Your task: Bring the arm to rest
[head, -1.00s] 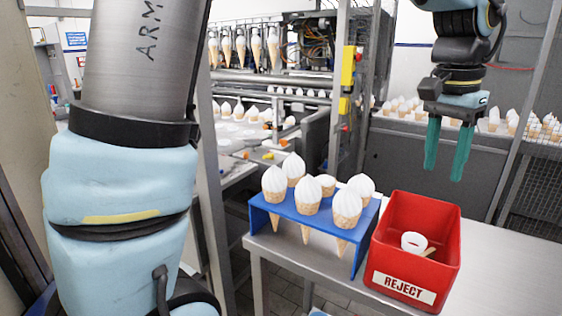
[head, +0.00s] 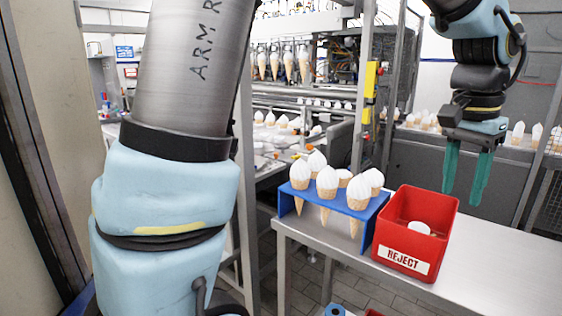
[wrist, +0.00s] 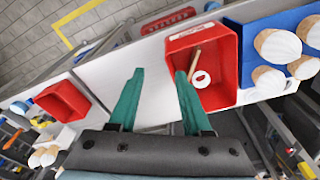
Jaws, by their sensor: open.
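My gripper (head: 466,174) hangs at the upper right in the head view, its two green fingers pointing down, apart and empty. It is above and to the right of the red reject bin (head: 389,256), touching nothing. In the wrist view the open fingers (wrist: 158,95) show over the pale table top, with the red bin (wrist: 232,58) just beyond and to the right.
A blue rack (head: 338,208) holding several white-topped cones stands left of the bin. The steel table (head: 490,270) is clear to the right. A second red bin (wrist: 62,101) shows at left in the wrist view. A machine with hanging cones (head: 290,65) stands behind.

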